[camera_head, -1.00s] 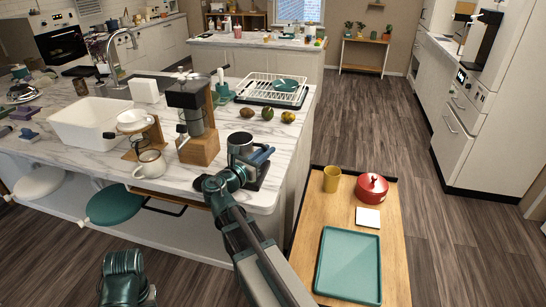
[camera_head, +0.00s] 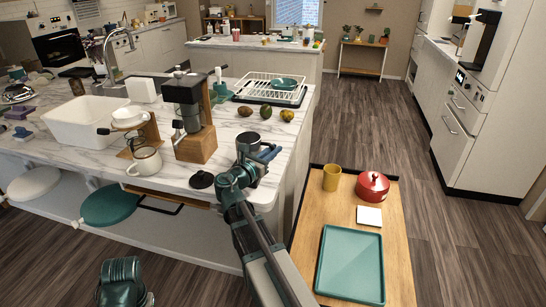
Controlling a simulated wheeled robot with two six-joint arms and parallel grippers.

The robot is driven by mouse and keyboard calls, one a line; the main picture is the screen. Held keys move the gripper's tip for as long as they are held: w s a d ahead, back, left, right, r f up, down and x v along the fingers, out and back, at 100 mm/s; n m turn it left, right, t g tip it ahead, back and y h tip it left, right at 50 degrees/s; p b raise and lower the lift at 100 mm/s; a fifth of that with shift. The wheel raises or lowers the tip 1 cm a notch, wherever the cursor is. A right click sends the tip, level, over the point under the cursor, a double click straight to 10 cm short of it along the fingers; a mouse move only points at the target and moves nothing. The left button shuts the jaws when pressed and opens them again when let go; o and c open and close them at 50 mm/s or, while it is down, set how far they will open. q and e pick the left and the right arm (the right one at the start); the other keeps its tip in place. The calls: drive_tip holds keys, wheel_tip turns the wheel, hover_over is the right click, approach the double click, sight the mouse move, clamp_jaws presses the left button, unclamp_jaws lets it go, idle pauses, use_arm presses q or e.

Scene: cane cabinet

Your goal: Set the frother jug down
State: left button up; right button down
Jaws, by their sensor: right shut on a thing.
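The frother jug (camera_head: 246,142) is a dark metallic cup at the right end of the marble island counter. My right gripper (camera_head: 262,154) is shut on it from the front and right, and the teal fingers hide part of it. A dark round base (camera_head: 259,178) shows just below the gripper; I cannot tell whether the jug touches it or hangs above it. My left gripper is out of view; only a teal link of my left arm shows at the bottom left.
A black disc (camera_head: 201,180) lies on the counter left of my right gripper. A wooden-based grinder (camera_head: 196,146) and a white mug (camera_head: 146,161) stand further left. Avocados and a mango (camera_head: 287,115) lie behind. A wooden side table (camera_head: 304,228) stands lower right.

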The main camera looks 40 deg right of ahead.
drive_tip(key=shift+r, duration=0.15)
drive_tip(key=c, duration=1.3)
unclamp_jaws()
drive_tip(key=shift+f, duration=0.25)
drive_tip(key=shift+c, duration=0.2)
drive_tip(key=o, duration=0.4)
drive_tip(key=shift+r, duration=0.1)
drive_tip(key=shift+o, duration=0.2)
drive_tip(key=shift+r, duration=0.15)
drive_tip(key=v, duration=1.2)
